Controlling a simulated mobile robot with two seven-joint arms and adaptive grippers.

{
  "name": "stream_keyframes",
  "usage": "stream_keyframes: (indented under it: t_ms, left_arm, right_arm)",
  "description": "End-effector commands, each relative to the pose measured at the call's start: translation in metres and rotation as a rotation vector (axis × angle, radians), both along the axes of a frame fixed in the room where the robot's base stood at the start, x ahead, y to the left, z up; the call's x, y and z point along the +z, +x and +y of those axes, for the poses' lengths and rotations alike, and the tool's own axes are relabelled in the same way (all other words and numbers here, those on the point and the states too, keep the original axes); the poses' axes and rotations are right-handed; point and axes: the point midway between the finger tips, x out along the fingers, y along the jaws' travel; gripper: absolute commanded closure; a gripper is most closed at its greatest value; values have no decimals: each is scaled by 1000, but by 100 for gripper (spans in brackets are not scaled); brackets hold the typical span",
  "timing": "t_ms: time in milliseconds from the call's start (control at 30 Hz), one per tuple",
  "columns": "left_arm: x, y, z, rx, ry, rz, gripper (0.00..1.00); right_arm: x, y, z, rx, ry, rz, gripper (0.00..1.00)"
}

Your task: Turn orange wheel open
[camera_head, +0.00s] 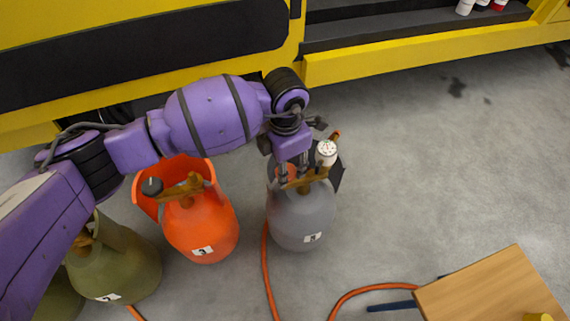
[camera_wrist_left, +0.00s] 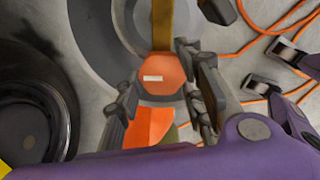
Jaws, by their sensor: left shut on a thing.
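The grey cylinder (camera_head: 302,218) stands upright on the floor, with a brass valve and a white gauge (camera_head: 327,150) on top. The orange wheel (camera_head: 288,170) is mostly covered by my left gripper (camera_head: 293,174). In the left wrist view the orange wheel (camera_wrist_left: 162,74) shows a small white mark on its face. It sits between the two fingers of my left gripper (camera_wrist_left: 162,92), which is shut on it. My right gripper (camera_wrist_left: 272,69) shows at the right edge of the left wrist view, its fingers apart and empty. It is outside the head view.
An orange cylinder (camera_head: 200,228) with a collar stands close to the left of the grey one, with olive cylinders (camera_head: 122,262) further left. A yellow and black structure (camera_head: 400,62) runs behind. Orange hoses (camera_head: 267,275) cross the floor by a wooden table (camera_head: 490,290). Floor at right is clear.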

Motion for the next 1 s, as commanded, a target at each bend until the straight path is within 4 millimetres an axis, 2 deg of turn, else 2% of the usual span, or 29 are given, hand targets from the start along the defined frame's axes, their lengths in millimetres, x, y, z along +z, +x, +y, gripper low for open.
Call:
stream_keyframes:
  t_ms: [200, 467, 500, 600, 867, 1000]
  left_arm:
    - [1, 4, 2, -106, 4, -8, 90]
    - [1, 5, 2, -111, 3, -10, 90]
    - [1, 5, 2, -111, 3, -10, 59]
    - [1, 4, 2, -111, 4, -8, 48]
    - [1, 3, 1, -113, 1, -5, 48]
    - [9, 3, 0, -113, 0, -7, 48]
  right_arm:
    - [4, 1, 0, 0, 0, -4, 100]
    - [4, 1, 0, 0, 0, -4, 100]
    - [4, 1, 0, 0, 0, -4, 100]
    - [4, 1, 0, 0, 0, -3, 100]
    - [3, 0, 0, -2, 1, -2, 100]
    - [3, 0, 0, -2, 1, -2, 100]
